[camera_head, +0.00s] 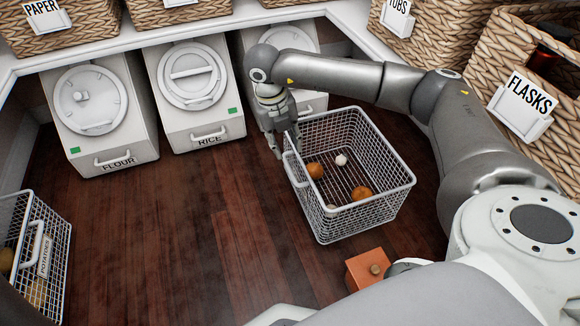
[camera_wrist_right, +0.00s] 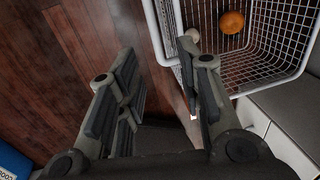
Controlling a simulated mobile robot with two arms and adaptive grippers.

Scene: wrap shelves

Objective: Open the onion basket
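My right gripper (camera_head: 287,143) points down at the basket's back left corner, close to the handle. Contact cannot be told. My left gripper is not in view.
Another wire basket labelled potatoes (camera_head: 42,250) stands at the left edge. White flour (camera_head: 105,125) and rice (camera_head: 205,105) bins line the back. A red-orange box (camera_head: 369,268) lies in front of the basket. Woven baskets (camera_head: 520,70) are on the shelves. The middle floor is clear.

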